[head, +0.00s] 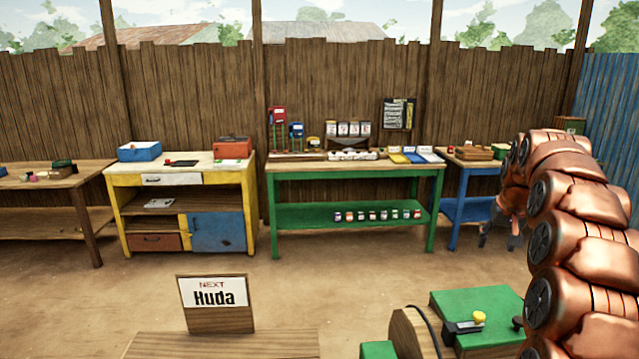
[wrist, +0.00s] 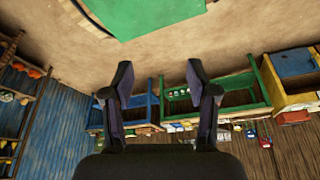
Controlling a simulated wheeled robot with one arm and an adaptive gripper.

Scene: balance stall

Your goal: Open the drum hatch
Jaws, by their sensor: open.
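A machine stands low at the bottom right in the head view, with a green top (head: 470,303), a round wooden side (head: 408,335) and a black latch-like part with a yellow knob (head: 479,318). The picture edge cuts it off, and I cannot tell which part is the drum hatch. My gripper (head: 499,238) hangs beyond and above it, partly behind my copper-coloured arm. In the wrist view, my gripper (wrist: 160,78) shows two dark fingers wide apart with nothing between them. A green surface (wrist: 155,14) lies beyond the fingertips at the top, apart from them.
A green bench (head: 350,167) with jars stands at the back. A yellow cabinet (head: 180,180), a blue table (head: 465,212) and a wooden table (head: 45,182) stand along the fence. A "Huda" sign (head: 217,303) stands in front. The dirt floor between is clear.

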